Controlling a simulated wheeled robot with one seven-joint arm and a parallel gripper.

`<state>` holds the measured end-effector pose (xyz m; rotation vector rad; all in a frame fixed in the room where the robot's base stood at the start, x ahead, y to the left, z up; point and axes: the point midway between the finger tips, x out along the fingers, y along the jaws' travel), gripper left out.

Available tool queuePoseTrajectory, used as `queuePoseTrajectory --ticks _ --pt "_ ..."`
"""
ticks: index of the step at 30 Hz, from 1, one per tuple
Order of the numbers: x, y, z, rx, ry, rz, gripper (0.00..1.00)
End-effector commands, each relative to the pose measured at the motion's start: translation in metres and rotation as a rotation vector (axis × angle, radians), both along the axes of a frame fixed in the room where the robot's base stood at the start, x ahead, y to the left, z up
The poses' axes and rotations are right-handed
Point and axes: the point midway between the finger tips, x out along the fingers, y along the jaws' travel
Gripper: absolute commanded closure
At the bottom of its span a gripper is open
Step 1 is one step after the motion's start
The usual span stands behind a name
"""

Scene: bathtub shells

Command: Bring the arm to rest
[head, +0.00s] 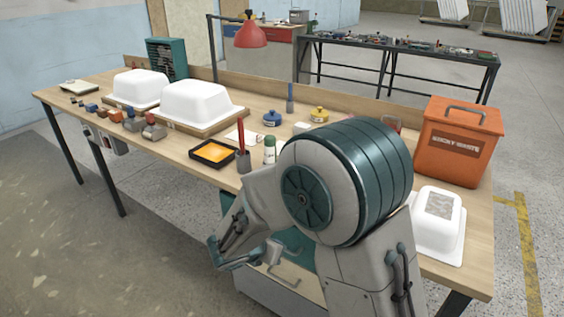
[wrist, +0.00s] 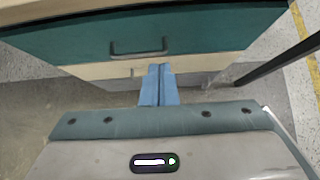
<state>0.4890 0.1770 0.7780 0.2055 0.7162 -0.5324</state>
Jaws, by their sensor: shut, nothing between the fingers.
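My gripper shows in the wrist view (wrist: 159,70), its two blue fingers pressed together with nothing between them. It points toward a drawer unit under the table, with a teal drawer front (wrist: 70,40) and a grey handle (wrist: 138,48) just beyond the fingertips. In the head view my arm is folded in front of the table, with its large round joint covering part of the tabletop.
The workbench (head: 335,112) holds two white tub shells (head: 140,86) (head: 198,102) at left, another white tub shell (head: 437,225) at right and an orange waste bin (head: 458,150). An orange tray (head: 213,153) and small bottles stand mid-table. The floor left of my arm is clear.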

Motion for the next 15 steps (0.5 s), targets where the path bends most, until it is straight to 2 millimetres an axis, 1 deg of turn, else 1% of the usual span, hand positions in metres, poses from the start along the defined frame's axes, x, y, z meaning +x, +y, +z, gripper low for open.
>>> queuePoseTrajectory --ticks 2,4,5,8,9,11,12,14,15 --pt "-0.001 -0.007 0.009 0.018 -0.007 -0.037 1.0" --pt "-0.004 -0.023 0.023 0.058 -0.022 -0.119 1.0" --pt "-0.006 -0.032 0.031 0.082 -0.03 -0.168 1.0" --pt "-0.02 -0.069 0.066 0.196 -0.072 -0.393 1.0" --pt "-0.028 -0.086 0.079 0.251 -0.092 -0.499 1.0" --pt "-0.042 -0.108 0.099 0.337 -0.123 -0.661 1.0" --pt "-0.052 -0.121 0.111 0.395 -0.146 -0.768 1.0" --pt "-0.068 -0.138 0.127 0.483 -0.179 -0.926 1.0" --pt "-0.079 -0.148 0.138 0.543 -0.202 -1.032 1.0"
